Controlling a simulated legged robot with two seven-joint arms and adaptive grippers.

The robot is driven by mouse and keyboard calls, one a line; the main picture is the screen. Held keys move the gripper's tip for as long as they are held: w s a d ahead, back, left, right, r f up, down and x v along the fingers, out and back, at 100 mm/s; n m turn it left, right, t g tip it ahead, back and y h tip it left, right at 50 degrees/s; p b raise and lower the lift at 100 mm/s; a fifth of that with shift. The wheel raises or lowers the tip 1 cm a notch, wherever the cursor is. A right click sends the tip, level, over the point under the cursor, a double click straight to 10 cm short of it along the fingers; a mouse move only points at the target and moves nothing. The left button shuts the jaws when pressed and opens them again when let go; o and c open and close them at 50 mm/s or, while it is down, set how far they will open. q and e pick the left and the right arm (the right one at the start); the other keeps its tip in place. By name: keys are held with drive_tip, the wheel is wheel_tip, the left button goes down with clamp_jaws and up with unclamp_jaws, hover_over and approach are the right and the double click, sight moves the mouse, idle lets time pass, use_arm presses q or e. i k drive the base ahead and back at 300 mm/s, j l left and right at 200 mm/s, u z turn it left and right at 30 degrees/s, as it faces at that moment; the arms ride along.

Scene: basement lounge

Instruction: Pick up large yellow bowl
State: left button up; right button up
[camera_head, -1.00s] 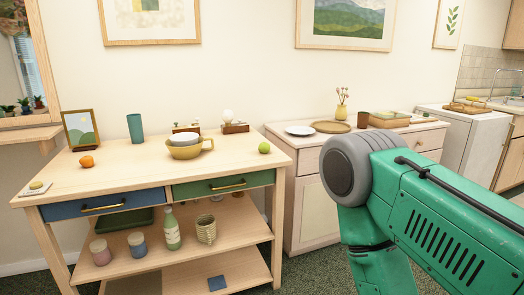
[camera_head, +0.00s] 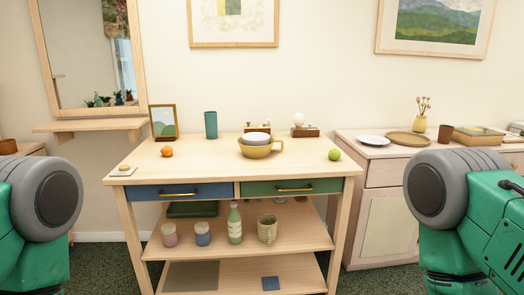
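A yellow bowl (camera_head: 255,152) with a side handle stands on the wooden table (camera_head: 205,164), right of the table's middle and towards the back. A smaller white bowl (camera_head: 256,138) sits inside it. My green arms show at the left and right edges of the view, both well in front of the table and apart from the bowl. Neither gripper shows in the view.
An orange (camera_head: 167,151), a teal cup (camera_head: 211,125), a picture frame (camera_head: 163,122) and a green apple (camera_head: 335,154) stand around on the tabletop. A white cabinet (camera_head: 385,148) stands to the right. The front of the tabletop is mostly clear.

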sight(252, 152)
drive_tip(key=i+l, duration=0.1)
drive_tip(key=i, duration=0.45)
drive_tip(key=i+l, duration=0.1)
drive_tip(key=i, duration=0.5)
